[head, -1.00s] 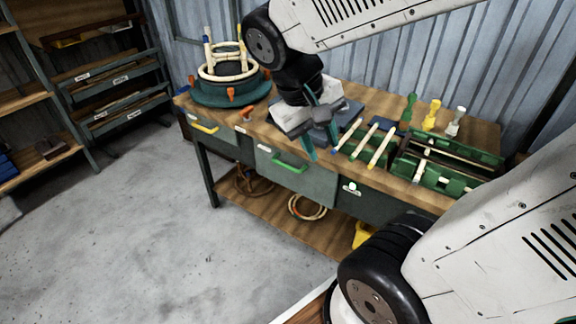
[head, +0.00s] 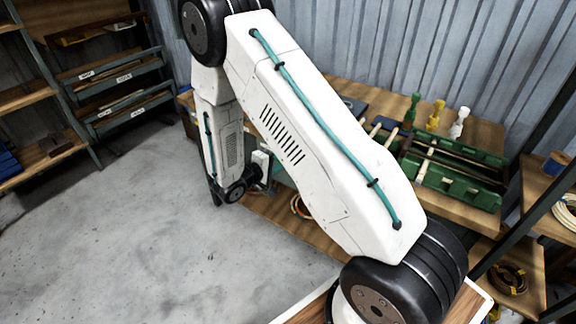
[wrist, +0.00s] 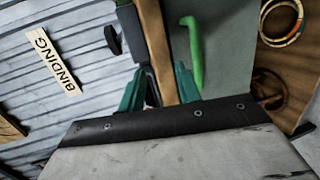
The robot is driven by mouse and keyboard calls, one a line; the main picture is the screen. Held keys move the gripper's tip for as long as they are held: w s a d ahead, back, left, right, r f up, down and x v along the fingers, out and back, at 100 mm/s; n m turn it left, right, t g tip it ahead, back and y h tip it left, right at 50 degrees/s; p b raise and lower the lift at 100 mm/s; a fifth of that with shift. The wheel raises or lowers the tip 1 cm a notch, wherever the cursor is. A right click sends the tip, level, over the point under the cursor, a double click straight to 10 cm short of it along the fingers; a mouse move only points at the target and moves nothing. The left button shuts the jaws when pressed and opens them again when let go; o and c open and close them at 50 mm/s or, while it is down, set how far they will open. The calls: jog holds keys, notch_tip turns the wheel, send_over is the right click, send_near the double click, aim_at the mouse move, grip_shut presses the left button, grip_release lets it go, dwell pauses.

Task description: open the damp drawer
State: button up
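In the wrist view a green bar handle (wrist: 194,52) stands on a grey-green drawer front (wrist: 232,45), the drawer with the green handle under the workbench top. It looks closed. My gripper (wrist: 158,88) is open and empty; its teal fingers point at the wooden edge of the bench top, with the handle just beyond the right finger. I cannot tell whether anything touches. In the head view my gripper (head: 268,172) is low at the bench front, partly hidden by my arm, which also hides the drawers. No drawer label is readable, so which drawer is damp cannot be told.
The workbench top (head: 480,132) carries a green tray (head: 455,180) and several coloured pegs. A rattan coil (wrist: 281,22) lies on the lower shelf. A shelf rack (head: 110,80) stands left; the floor in front is clear.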

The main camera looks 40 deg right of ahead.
notch_tip(320, 180, down, 6)
jog(key=w+n+t, duration=0.1)
jog(key=t, duration=0.1)
jog(key=x, duration=0.7)
jog(key=shift+w+a+f, duration=0.15)
jog(key=shift+w, duration=0.1)
grip_shut()
